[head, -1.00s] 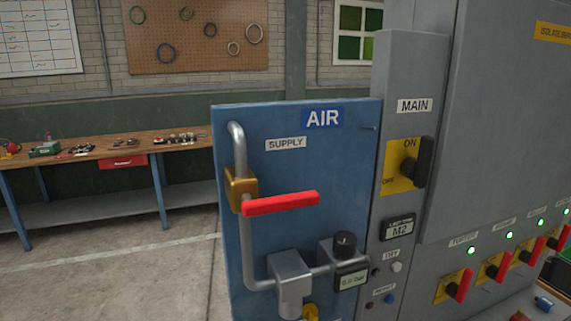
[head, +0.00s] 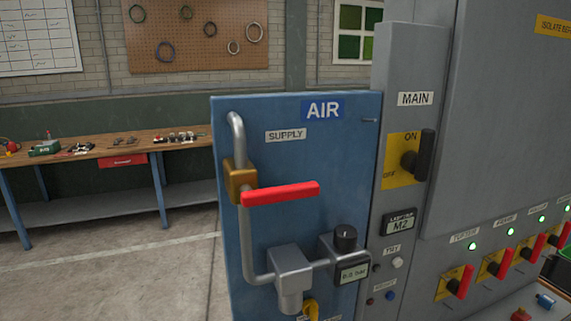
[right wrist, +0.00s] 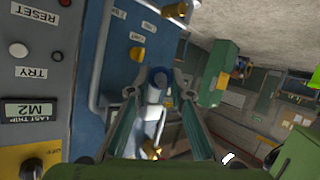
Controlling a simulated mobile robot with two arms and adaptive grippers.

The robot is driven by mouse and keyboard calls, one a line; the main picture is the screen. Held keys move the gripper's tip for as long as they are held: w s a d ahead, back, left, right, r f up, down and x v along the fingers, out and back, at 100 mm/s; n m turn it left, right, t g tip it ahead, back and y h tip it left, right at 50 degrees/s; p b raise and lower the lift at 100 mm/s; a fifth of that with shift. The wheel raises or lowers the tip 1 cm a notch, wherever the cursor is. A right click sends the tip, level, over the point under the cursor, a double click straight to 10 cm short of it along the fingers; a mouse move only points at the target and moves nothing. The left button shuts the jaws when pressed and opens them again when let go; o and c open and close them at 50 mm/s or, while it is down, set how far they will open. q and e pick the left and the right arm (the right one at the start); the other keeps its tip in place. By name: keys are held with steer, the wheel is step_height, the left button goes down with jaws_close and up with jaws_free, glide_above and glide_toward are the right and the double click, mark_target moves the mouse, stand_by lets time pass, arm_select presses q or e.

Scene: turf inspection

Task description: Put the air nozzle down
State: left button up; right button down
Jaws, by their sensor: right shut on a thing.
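My right gripper (right wrist: 158,90) shows in the right wrist view, with a finger on each side of a small blue and pale grey piece, the air nozzle (right wrist: 157,80). It is shut on the nozzle, close to the blue air panel (right wrist: 92,55). What lies directly beneath the nozzle is hard to make out. The head view shows the air panel (head: 350,170) with a red lever (head: 282,193), grey pipe, regulator and gauge. A yellow part (head: 310,310) at the panel's lower edge is cut off by the frame. Neither gripper shows in the head view.
A grey cabinet (head: 490,120) with a black main switch (head: 418,160) and several red-handled switches stands right of the panel. A workbench (head: 110,150) with small items stands along the back wall. The floor (head: 130,270) left of the panel is clear.

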steer(key=shift+a+f, duration=0.25)
stand_by(0.4)
steer(key=shift+w+a, duration=0.1)
